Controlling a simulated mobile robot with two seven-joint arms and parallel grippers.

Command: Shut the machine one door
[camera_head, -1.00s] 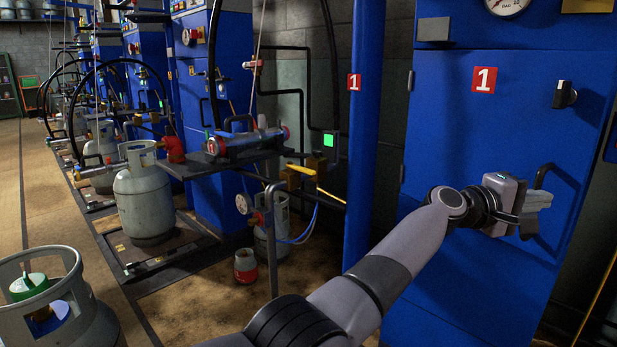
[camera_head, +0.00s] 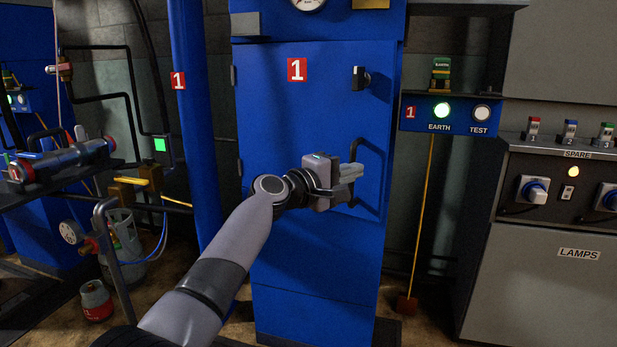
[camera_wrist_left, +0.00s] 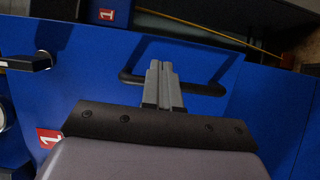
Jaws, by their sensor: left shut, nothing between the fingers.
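The machine one door (camera_head: 300,130) is a tall blue panel with a red "1" label, hinges on its left edge and a dark bar handle (camera_head: 378,150) on its right side. It looks flush or nearly flush with the cabinet; I cannot tell if a small gap is left. A black latch knob (camera_head: 361,78) sits above the handle. My left gripper (camera_head: 350,172) is shut and empty, in front of the door by the handle. In the left wrist view its closed fingers (camera_wrist_left: 163,82) overlap the handle bar (camera_wrist_left: 205,88); contact is unclear. My right gripper is out of view.
A blue post (camera_head: 195,120) stands left of the cabinet. An earth/test box (camera_head: 460,118) and a yellow rod (camera_head: 424,210) are to its right, then a grey lamps console (camera_head: 550,270). A bench with a cylinder (camera_head: 65,160) is at left.

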